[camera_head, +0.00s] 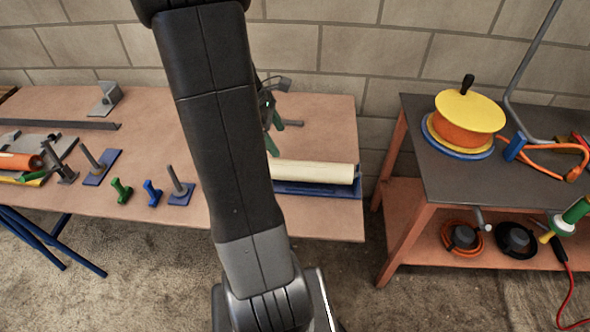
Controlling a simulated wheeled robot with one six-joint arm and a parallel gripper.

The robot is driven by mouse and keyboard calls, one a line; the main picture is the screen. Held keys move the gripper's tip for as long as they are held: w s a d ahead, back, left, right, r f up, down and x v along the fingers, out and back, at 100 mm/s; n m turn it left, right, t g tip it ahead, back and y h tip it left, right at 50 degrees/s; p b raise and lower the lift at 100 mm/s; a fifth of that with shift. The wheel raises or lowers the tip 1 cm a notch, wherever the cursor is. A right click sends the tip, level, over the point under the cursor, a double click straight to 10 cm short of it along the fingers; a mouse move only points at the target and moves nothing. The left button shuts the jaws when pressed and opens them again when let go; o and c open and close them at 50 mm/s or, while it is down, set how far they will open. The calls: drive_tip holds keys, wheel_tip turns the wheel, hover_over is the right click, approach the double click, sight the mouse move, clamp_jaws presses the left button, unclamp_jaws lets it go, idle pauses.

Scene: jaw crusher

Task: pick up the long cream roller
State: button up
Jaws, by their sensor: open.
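The long cream roller (318,172) lies on its side, running left to right, on a dark blue base (318,189) near the right end of the left table. Its left end is hidden behind my arm. My gripper (274,131) shows only in part past the right edge of my arm, with dark parts and green finger pieces. It is open, and I see nothing between its fingers. In the picture it is just above and left of the visible part of the roller. I cannot tell its exact height over the table.
The left table (225,110) carries green and blue small parts (121,190), upright posts on blue plates (180,188), a grey bracket (107,97) and a flat bar (60,124). A gap separates it from the right table (440,170), which holds a yellow-orange reel (469,112). A block wall stands behind.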

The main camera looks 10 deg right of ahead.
sight(294, 163)
drive_tip(key=x, duration=0.7)
drive_tip(key=shift+d+f, duration=0.15)
drive_tip(key=shift+f, duration=0.15)
drive_tip(key=x, duration=0.5)
drive_tip(key=shift+s+d+b, duration=0.15)
drive_tip(key=shift+s+b, duration=0.15)
drive_tip(key=shift+b, duration=0.05)
clamp_jaws()
